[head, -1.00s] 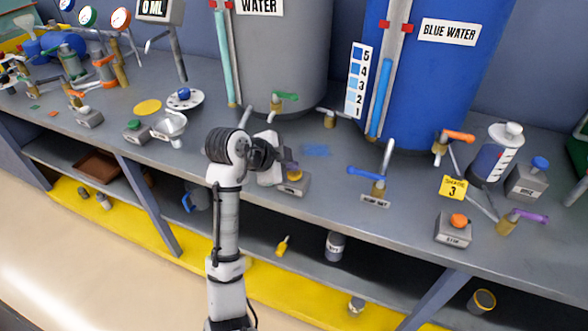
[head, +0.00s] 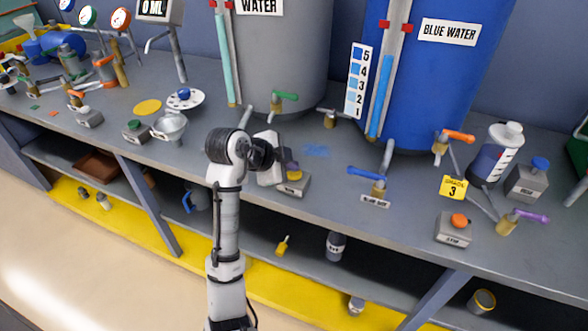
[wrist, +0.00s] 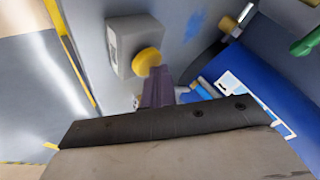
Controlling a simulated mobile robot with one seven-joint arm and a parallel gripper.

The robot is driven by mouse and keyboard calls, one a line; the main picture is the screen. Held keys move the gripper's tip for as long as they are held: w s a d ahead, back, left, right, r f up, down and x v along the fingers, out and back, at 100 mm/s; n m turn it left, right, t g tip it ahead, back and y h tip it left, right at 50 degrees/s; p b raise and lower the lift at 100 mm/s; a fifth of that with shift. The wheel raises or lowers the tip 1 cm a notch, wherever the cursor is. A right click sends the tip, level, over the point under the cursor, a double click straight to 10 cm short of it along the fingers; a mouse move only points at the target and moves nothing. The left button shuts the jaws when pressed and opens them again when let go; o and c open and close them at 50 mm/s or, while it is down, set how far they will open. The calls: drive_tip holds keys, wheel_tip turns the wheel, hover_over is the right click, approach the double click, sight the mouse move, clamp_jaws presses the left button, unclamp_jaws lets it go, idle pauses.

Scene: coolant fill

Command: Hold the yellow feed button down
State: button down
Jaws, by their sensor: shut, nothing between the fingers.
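The yellow feed button (head: 294,176) sits on top of a small grey box (head: 293,188) near the bench's front edge, below the grey water tank. In the wrist view the button (wrist: 148,61) stands out from its grey box (wrist: 122,42). My gripper (wrist: 158,72) is shut and empty. Its purple fingertips overlap the button's edge in the wrist view, and in the head view they are right over the button. I cannot tell whether they touch it or whether the button is pressed in.
A blue-handled valve (head: 366,173) stands to the right, with an orange-button box (head: 454,228) further right. The grey tank (head: 280,50) and blue tank (head: 440,75) rise behind.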

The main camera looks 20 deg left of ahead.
sight(290, 174)
drive_tip(key=shift+r, duration=0.15)
idle(0.4)
drive_tip(key=shift+r+p, duration=0.6)
drive_tip(key=shift+r, duration=0.2)
drive_tip(key=shift+r+p, duration=1.7)
drive_tip(key=shift+r, duration=0.85)
